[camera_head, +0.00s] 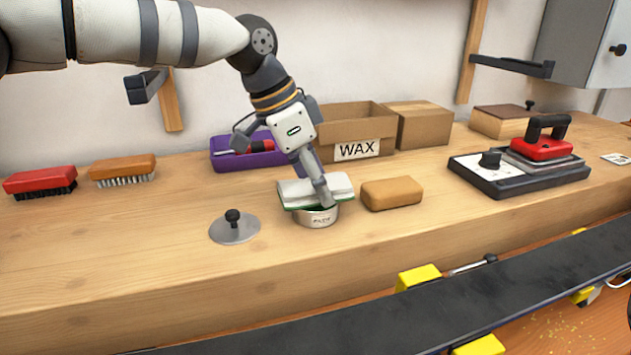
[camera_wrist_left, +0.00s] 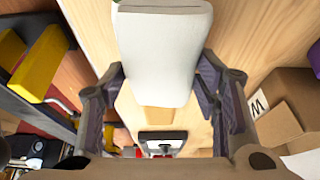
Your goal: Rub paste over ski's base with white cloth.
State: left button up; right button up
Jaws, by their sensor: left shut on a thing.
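A folded white cloth (camera_head: 296,189) with a green lower edge is held by my left gripper (camera_head: 322,187). It sits right on or just over the mouth of an open paste tin (camera_head: 318,219); I cannot tell if it touches the paste, and the tin's inside is mostly hidden. In the left wrist view the white cloth (camera_wrist_left: 162,55) lies between the fingers of my left gripper (camera_wrist_left: 158,88). The ski (camera_head: 440,304) is long and dark and lies base up along the bench's front. My right gripper is not in view.
A round lid (camera_head: 234,228) lies left of the tin, and a tan block (camera_head: 391,194) lies right of it. Two brushes (camera_head: 40,182) (camera_head: 122,169), a purple tray (camera_head: 222,160), a WAX box (camera_head: 345,124) and a red iron (camera_head: 541,145) stand farther back. Yellow clamps (camera_head: 417,276) flank the ski.

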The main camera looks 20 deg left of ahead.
pick_arm(q)
notch_tip(320, 180, up, 7)
jog(key=shift+f+p, duration=0.2)
jog(key=shift+p, duration=0.2)
jog(key=shift+f, duration=0.1)
dwell(0.3)
